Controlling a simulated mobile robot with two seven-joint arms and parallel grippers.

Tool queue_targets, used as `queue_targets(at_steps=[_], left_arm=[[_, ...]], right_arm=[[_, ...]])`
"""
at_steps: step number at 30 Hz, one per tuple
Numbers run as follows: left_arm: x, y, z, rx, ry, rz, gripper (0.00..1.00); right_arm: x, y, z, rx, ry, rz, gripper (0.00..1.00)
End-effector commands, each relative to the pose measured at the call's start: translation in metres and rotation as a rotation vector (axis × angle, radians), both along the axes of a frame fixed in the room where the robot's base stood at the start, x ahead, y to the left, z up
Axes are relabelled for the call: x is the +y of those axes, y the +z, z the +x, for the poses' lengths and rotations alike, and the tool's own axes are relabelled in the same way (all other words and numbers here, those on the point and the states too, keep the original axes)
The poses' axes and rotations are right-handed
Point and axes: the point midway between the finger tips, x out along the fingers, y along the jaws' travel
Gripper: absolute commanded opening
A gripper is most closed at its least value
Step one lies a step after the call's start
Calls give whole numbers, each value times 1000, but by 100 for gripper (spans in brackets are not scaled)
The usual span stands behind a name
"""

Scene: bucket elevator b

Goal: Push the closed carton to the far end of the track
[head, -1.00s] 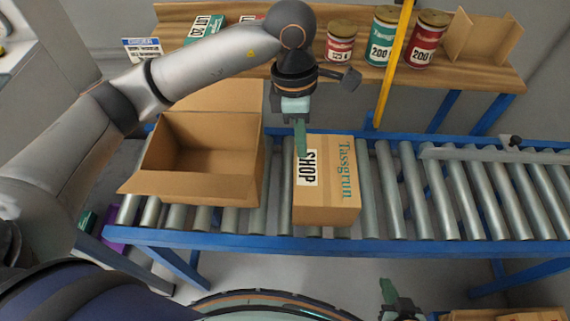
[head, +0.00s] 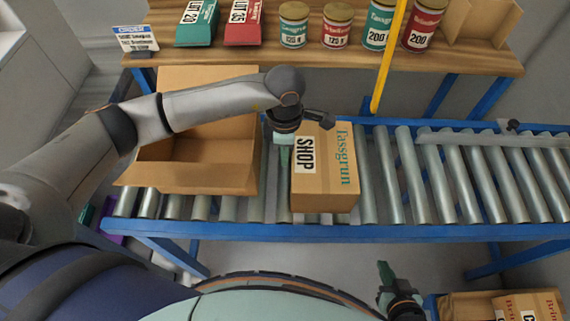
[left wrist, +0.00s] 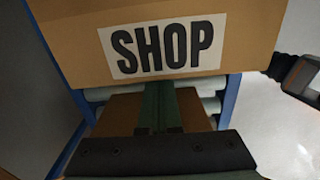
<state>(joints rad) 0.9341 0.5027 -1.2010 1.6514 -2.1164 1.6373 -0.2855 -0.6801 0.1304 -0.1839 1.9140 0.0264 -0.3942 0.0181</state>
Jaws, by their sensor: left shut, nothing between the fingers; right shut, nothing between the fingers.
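The closed carton (head: 326,172), brown with a SHOP label and "Tassgrun" lettering, sits on the roller track (head: 411,185). My left gripper (head: 284,166) is shut and empty. It points down at the carton's left side, between it and the open carton; whether it touches is unclear. In the left wrist view the carton's SHOP face (left wrist: 230,22) fills the top, with the shut fingers (left wrist: 160,95) just below the label. My right gripper (head: 384,268) is shut and empty, low in the head view, in front of the track.
An open empty carton (head: 212,180) stands on the rollers at left. The rollers right of the closed carton are clear, with a rail (head: 480,137) along the back. A yellow post (head: 390,60) rises behind. A shelf (head: 350,58) holds tins and boxes. Cartons (head: 500,305) lie at lower right.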

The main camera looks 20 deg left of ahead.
Motion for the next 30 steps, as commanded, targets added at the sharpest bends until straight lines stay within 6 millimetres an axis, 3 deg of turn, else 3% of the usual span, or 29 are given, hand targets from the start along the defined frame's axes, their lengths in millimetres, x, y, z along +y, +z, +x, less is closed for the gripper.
queue_targets(at_steps=[3, 9, 30], left_arm=[[-1, -24, -1, 4, 0, 0, 0], [-1, -46, 0, 2, 0, -1, 0], [-1, -52, 0, -1, -1, -2, 0]], right_arm=[[0, 0, 0, 0, 1, -1, 0], [0, -1, 0, 0, 1, -1, 0], [0, -4, 0, 0, 1, 0, 0]])
